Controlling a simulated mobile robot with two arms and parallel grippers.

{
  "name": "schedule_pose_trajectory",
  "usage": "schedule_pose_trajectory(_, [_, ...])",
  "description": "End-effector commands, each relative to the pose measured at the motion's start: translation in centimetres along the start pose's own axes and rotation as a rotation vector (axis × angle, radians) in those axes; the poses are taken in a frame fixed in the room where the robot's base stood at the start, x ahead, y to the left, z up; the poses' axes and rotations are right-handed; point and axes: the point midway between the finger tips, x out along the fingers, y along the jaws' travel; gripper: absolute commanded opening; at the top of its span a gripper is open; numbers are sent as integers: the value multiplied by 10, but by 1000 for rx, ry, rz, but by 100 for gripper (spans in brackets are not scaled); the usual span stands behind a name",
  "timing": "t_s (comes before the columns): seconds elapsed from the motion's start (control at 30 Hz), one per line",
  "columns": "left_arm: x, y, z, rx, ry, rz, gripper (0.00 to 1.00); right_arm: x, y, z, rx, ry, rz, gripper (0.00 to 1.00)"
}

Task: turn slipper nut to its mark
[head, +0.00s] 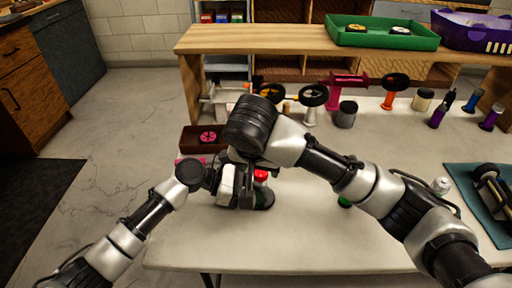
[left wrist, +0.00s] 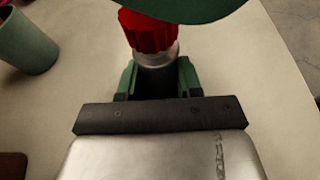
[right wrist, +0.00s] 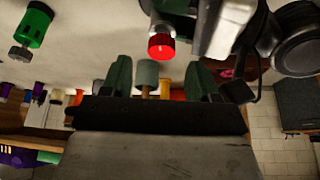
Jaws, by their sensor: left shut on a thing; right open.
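A red ribbed knob on a silver stem (left wrist: 150,35) stands between the green fingers of my left gripper (left wrist: 158,80), which is shut on the stem below the red part. The red top (head: 261,175) also shows in the head view beside my left gripper (head: 243,190), and in the right wrist view (right wrist: 161,46). A dark green round part (left wrist: 185,8) covers the top of the left wrist view. I cannot make out a mark or name the slipper nut with certainty. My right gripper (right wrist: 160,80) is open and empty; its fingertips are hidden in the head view.
A partly cropped car (head: 490,190) lies on a teal mat (head: 465,205) at the table's right. A brown bin (head: 195,138) is at left. The front table is clear.

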Motion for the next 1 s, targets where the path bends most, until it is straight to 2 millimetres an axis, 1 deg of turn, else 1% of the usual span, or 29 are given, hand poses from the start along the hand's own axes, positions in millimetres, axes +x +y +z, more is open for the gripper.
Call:
schedule_pose_trajectory(0.03, [0,0,0,0,1,0,14,-16,-1,-2,-3,11,-6,60])
schedule_pose_trajectory(0.1, [0,0,0,0,1,0,14,-30,0,-2,-2,10,-4,60])
schedule_pose_trajectory(0.3, [0,0,0,0,1,0,14,-62,-1,-1,0,7,-4,60])
schedule_pose_trajectory(0.4, [0,0,0,0,1,0,14,-73,-1,-1,0,6,-3,60])
schedule_pose_trajectory(0.6, [0,0,0,0,1,0,14,-82,0,0,1,2,-2,60])
schedule_pose_trajectory(0.9, [0,0,0,0,1,0,14,-82,0,0,-1,1,-4,60])
schedule_pose_trajectory(1.0, [0,0,0,0,1,0,14,-79,-2,3,-24,-12,-29,60])
